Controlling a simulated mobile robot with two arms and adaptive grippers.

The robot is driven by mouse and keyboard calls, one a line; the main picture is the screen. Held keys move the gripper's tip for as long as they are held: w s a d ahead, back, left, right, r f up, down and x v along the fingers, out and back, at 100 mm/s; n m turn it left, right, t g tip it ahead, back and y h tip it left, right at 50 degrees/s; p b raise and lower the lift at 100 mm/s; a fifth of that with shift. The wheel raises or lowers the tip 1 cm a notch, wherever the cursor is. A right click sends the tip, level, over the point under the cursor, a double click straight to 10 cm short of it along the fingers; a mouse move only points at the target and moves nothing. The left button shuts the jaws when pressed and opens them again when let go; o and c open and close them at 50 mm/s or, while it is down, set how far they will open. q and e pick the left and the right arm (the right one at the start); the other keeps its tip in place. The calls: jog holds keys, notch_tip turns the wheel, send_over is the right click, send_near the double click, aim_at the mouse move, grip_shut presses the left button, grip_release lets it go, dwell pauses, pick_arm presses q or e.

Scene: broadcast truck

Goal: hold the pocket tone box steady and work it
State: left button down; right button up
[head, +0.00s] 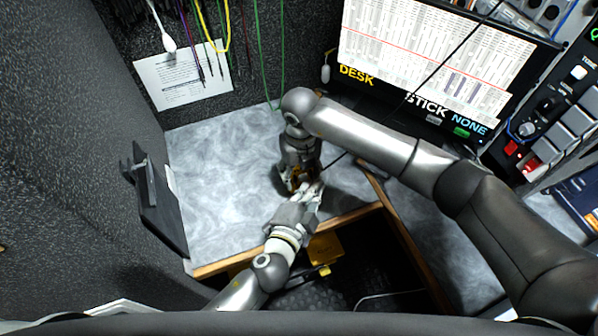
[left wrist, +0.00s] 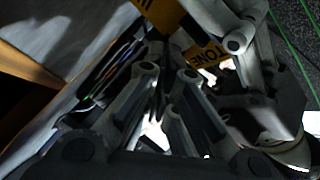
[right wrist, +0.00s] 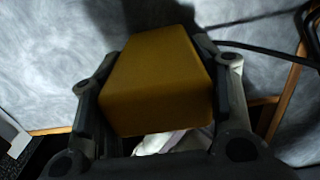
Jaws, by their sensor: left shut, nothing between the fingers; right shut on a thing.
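The pocket tone box is a small yellow box (right wrist: 155,82), held between the two fingers of my right gripper (right wrist: 160,100) in the right wrist view. In the left wrist view its yellow side with the word TONE (left wrist: 205,54) shows beside the fingers. My left gripper (left wrist: 165,85) is shut and empty, close to the box. In the head view my right gripper (head: 298,180) points down over the grey worktop and my left gripper (head: 312,192) meets it from below. There the box is mostly hidden. I cannot tell whether my left fingertips touch it.
The marbled worktop (head: 220,180) is clear to the left, with a wooden front edge (head: 340,219). A screen (head: 430,55) stands at the back right, beside a button panel (head: 560,125). A dark bracket (head: 155,200) stands at the left edge. Cables (head: 265,60) hang at the back.

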pick_arm(q)
jog(key=shift+s+d, duration=0.4)
jog(key=shift+s, duration=0.55)
jog(key=shift+s+d, duration=0.4)
jog(key=shift+s, duration=0.5)
jog(key=shift+s+d, duration=0.4)
jog(key=shift+s, duration=0.55)
pick_arm(e)
jog(key=o, duration=1.2)
notch_tip(320, 180, up, 12)
jog(key=shift+r, duration=0.1)
